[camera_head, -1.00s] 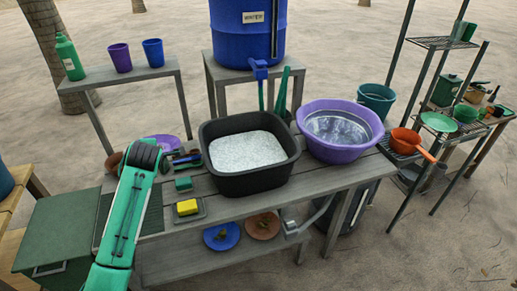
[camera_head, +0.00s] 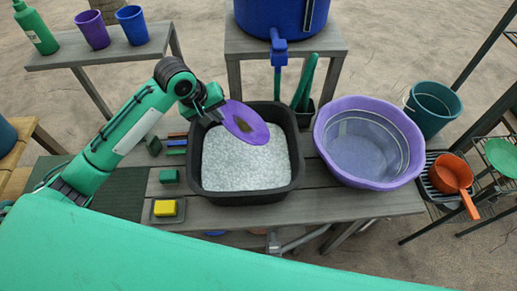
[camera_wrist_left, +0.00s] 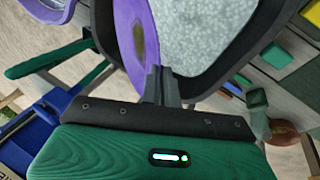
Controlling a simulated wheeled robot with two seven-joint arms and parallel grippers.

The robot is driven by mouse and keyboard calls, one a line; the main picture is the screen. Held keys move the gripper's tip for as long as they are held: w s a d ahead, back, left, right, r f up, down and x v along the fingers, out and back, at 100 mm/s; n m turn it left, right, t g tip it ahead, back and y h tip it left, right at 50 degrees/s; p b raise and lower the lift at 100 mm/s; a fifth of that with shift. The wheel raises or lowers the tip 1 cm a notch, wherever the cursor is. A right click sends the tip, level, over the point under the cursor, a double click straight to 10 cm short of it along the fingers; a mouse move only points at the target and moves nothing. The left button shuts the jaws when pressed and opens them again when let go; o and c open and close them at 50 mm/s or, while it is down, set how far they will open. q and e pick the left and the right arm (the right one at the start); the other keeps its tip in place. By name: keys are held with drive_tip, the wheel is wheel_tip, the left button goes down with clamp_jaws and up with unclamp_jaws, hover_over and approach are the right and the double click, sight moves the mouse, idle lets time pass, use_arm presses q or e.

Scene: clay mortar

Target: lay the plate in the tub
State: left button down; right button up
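The purple plate (camera_head: 246,122) has a dark smear on its face. My left gripper (camera_head: 217,109) is shut on its left edge and holds it tilted above the black tub (camera_head: 247,197), which is full of white suds. In the left wrist view the plate (camera_wrist_left: 147,45) stands between the closed fingers (camera_wrist_left: 163,86), with the tub's suds behind it. The plate appears clear of the suds. A purple basin (camera_head: 330,165) of water stands just right of the tub. My right gripper is not in view.
A yellow sponge (camera_head: 165,208) on a small tray and a green block (camera_head: 169,176) lie left of the tub. An orange pan (camera_head: 452,173) sits at right.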

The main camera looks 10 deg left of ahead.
use_arm(q)
drive_tip(key=shift+s+d+f, duration=0.1)
drive_tip(key=shift+f, duration=0.1)
wheel_tip(320, 180, down, 19)
drive_tip(key=p, duration=0.3)
drive_tip(key=shift+s+f, duration=0.15)
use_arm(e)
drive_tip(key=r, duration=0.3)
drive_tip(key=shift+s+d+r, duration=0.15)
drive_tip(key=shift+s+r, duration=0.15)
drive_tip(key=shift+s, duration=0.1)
use_arm(q)
drive_tip(key=c, duration=1.7)
unclamp_jaws()
drive_tip(key=shift+f, duration=0.1)
drive_tip(key=shift+o, duration=0.3)
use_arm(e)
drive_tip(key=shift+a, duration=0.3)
